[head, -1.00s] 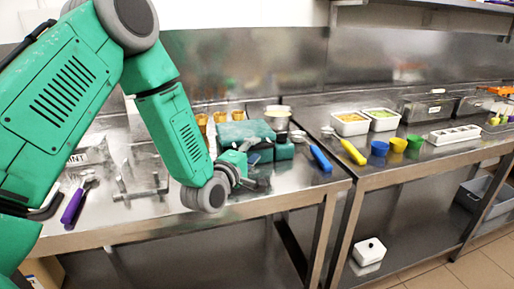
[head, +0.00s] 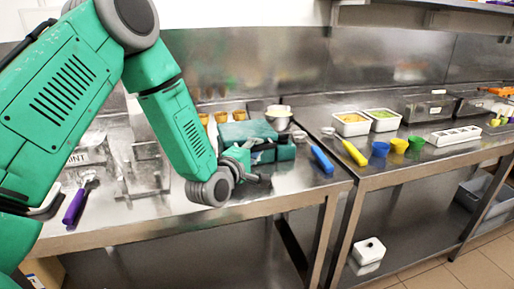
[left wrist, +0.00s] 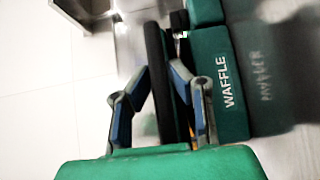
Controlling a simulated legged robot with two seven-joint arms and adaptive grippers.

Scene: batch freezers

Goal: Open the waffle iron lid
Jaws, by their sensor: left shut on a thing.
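My right gripper is not in view.
A purple-handled tool (head: 73,206) and a metal stand (head: 140,180) are on the left. A blue-handled tool (head: 321,160) lies right of the waffle iron. A metal bowl (head: 278,118) and several cones (head: 222,117) stand behind. The front table edge is clear.

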